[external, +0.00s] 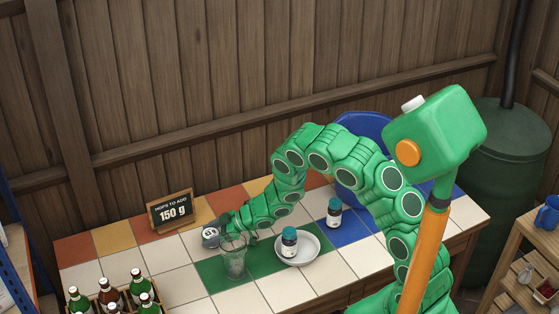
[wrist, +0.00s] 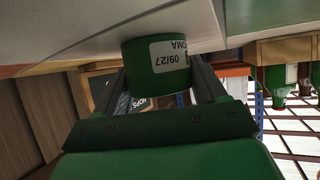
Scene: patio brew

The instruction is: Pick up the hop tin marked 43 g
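In the wrist view a green tin (wrist: 150,85) with a white label reading "09/27" and "OMA" is between the spread fingers of my gripper (wrist: 158,92). It is against the pale tabletop. I cannot tell whether the fingers press on it. In the external view my gripper (external: 224,230) is low over the tiled table at a small round tin (external: 210,235), whose grey top faces the camera. The mark on this top is too small to read surely, and no 43 g mark is legible.
A clear glass (external: 234,260) stands close in front of my gripper. A sign (external: 171,211) reads "HOPS TO ADD 150 g". Crated bottles (external: 108,294) stand front left.

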